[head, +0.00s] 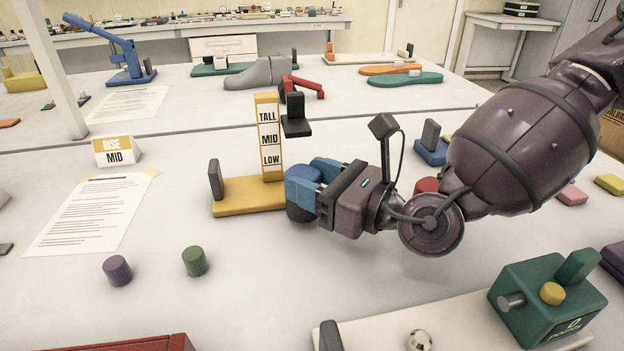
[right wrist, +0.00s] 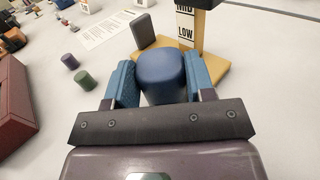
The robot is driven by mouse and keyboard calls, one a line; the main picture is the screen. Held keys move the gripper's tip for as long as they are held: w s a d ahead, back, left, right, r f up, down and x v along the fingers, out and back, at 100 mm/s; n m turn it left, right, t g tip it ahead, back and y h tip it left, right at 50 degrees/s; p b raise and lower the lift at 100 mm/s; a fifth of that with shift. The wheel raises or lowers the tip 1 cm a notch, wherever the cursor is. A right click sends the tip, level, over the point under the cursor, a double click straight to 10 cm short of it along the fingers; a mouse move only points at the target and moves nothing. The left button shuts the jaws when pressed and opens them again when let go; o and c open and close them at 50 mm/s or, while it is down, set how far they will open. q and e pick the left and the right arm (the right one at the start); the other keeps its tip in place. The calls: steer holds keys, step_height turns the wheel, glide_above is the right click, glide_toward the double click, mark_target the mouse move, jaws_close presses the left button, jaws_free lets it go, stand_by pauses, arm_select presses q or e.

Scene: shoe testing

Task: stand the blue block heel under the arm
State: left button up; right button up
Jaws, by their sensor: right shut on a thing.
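The dark blue block heel (head: 299,213) is a rounded block between the light blue fingers of my right gripper (head: 308,181). It also shows upright between the fingers in the right wrist view (right wrist: 162,78). The yellow gauge has a flat base (head: 245,197) and a post (head: 268,140) marked TALL, MID and LOW. Its black arm (head: 296,127) juts out right of the post, near the MID mark. The heel is lower than the arm, at the right end of the base; I cannot tell whether it touches anything below. My left gripper is out of view.
Purple (head: 117,270) and green (head: 195,261) cylinders stand front left. A green device (head: 545,298) is front right. White table is clear between the gauge and the cylinders.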

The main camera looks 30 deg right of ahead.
arm_select(q)
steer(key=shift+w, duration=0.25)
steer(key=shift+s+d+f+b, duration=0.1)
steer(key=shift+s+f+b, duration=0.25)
steer(key=shift+b, duration=0.2)
arm_select(e)
steer(key=shift+f, duration=0.1)
stand_by(1.1)
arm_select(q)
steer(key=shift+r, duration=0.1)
